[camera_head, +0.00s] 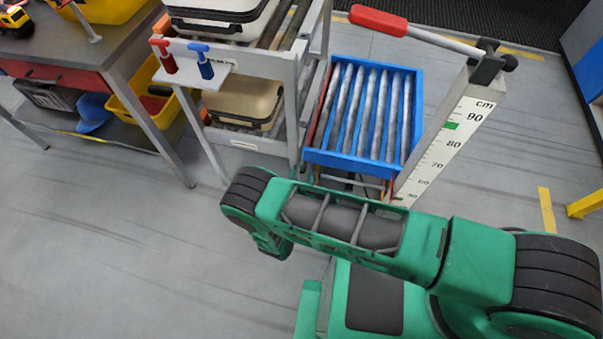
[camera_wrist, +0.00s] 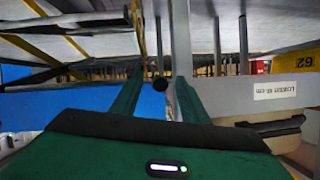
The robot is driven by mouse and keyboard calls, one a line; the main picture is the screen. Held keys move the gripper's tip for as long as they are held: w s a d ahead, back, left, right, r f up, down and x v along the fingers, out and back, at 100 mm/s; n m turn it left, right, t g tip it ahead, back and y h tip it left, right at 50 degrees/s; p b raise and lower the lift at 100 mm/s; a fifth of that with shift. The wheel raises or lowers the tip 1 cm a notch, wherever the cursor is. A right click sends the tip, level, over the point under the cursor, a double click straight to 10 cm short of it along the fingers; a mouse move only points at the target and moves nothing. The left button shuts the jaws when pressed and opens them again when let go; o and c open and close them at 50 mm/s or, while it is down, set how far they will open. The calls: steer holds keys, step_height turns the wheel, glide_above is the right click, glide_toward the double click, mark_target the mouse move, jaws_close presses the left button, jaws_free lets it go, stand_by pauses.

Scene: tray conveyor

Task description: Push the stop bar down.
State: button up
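My gripper (camera_wrist: 158,88) shows in the wrist view with its two dark green fingers apart and nothing clearly held between them. A grey upright and a small dark round knob (camera_wrist: 160,85) appear in line with the gap; I cannot tell their distance. In the head view my arm hides the gripper. I cannot single out the stop bar for certain. A lever with a red grip (camera_head: 378,20) reaches left from the top of a cm-scale post (camera_head: 445,135). A red handle (camera_head: 164,58) and a blue handle (camera_head: 203,62) stand on a white plate on the rack.
A blue-framed roller bed (camera_head: 362,158) stands beside a grey rack (camera_head: 290,90) holding beige trays (camera_head: 245,103). A workbench (camera_head: 75,45) with yellow bins stands at left. The floor at lower left is clear. A yellow barrier (camera_head: 585,204) is at right.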

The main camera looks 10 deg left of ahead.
steer(key=shift+r, duration=0.1)
steer(key=v, duration=1)
steer(key=shift+s, duration=0.3)
steer(key=shift+r, duration=0.1)
